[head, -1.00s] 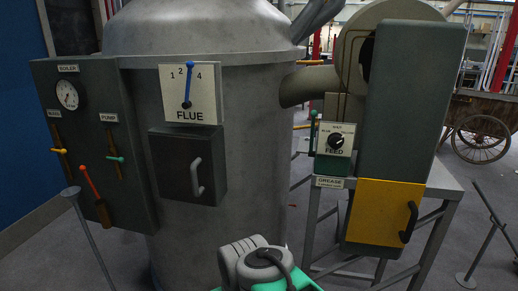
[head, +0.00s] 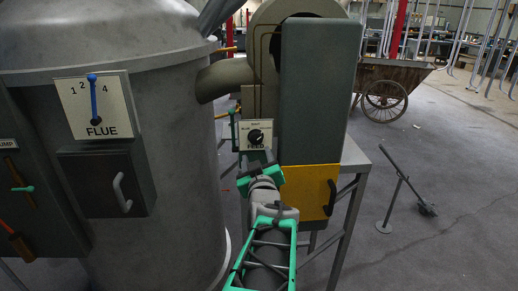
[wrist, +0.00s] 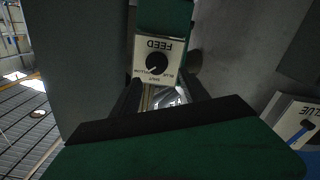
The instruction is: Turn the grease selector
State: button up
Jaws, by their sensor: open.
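My gripper (head: 259,164) is just below and in front of the plate in the head view, and hides the GREASE label area. In the wrist view my gripper (wrist: 161,92) has its dark fingers apart and nothing between them. The knob lies beyond the fingertips, apart from them.
A green-topped lever (head: 233,127) stands left of the plate. A yellow door (head: 308,190) with a black handle is at lower right. The grey boiler (head: 160,150) with the FLUE plate (head: 93,105) stands left.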

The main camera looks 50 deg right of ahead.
aim_at(256, 141)
jog(key=shift+s+d+r, duration=0.15)
jog(key=shift+d+r, duration=0.05)
jog(key=shift+d, duration=0.1)
jog(key=p+x, duration=0.3)
jog(key=x, duration=0.5)
jog(key=shift+w+d, duration=0.25)
jog(key=shift+d, duration=0.05)
jog(key=shift+c, duration=0.3)
jog(key=shift+a, duration=0.1)
jog(key=c, duration=0.7)
jog(key=n, duration=0.5)
jog(key=shift+n, duration=0.3)
jog(key=n, duration=0.4)
jog(key=o, duration=1)
